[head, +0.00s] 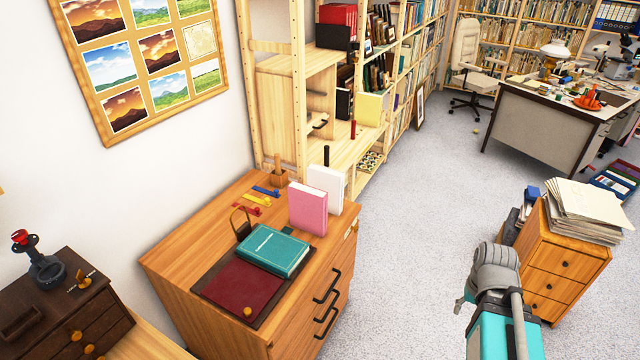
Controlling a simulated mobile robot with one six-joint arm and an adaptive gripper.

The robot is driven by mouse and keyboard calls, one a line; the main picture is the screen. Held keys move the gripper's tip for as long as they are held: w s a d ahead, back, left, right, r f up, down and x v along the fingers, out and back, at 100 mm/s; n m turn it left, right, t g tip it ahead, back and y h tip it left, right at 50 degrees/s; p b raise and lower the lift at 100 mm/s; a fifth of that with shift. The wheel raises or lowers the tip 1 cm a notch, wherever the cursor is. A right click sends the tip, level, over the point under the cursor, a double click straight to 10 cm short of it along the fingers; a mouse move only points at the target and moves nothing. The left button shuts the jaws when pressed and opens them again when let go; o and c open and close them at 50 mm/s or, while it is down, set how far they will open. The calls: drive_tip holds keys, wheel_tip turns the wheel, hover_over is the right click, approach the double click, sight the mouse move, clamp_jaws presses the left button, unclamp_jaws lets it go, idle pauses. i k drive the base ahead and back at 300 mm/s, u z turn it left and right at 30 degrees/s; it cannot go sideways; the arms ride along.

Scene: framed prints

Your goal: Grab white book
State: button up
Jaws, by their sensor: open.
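The white book (326,186) stands upright near the right end of the wooden dresser top (190,240). A pink book (308,208) stands upright just in front of it and hides its lower left part. A grey and teal part of my arm shows at the lower right, over the floor and well apart from the dresser. My gripper itself does not show in the head view.
A pencil cup (278,178) stands behind. Shelves rise beyond it. A small drawer cabinet (560,260) with papers stands right. Carpet between is clear.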

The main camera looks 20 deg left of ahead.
sight(329, 180)
drive_tip(key=u, duration=0.35)
drive_tip(key=i, duration=1.45)
drive_tip(key=u, duration=0.5)
